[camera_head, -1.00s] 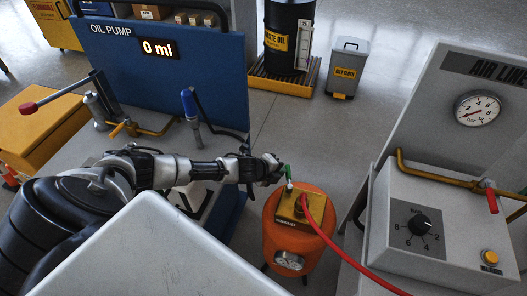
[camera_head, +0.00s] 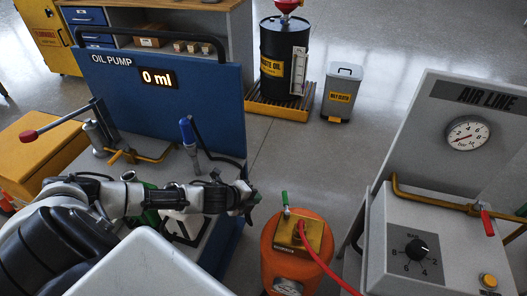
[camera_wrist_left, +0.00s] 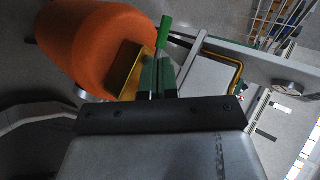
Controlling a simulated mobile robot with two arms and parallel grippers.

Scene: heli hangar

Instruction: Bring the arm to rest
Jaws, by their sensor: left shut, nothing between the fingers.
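My left arm (camera_head: 130,197) comes in from the left in the head view. It reaches across in front of the oil pump panel. Its left gripper (camera_head: 252,199) is shut and empty, a little left of the orange tank (camera_head: 283,262). The tank has a brass top plate (camera_head: 313,232) and a green-handled valve (camera_head: 285,198). The gripper and the valve look apart. In the left wrist view the closed fingers (camera_wrist_left: 158,72) show in front of the tank (camera_wrist_left: 85,45) and its green handle (camera_wrist_left: 164,32). My right gripper is not in view.
The blue oil pump panel (camera_head: 195,105) reads 0 ml. A blue-handled nozzle (camera_head: 187,132) stands beside the arm. The air line unit (camera_head: 412,205) is at right, with a red hose (camera_head: 325,263) nearby. A waste oil drum (camera_head: 284,60) and grey bin (camera_head: 342,92) stand behind. Floor between is clear.

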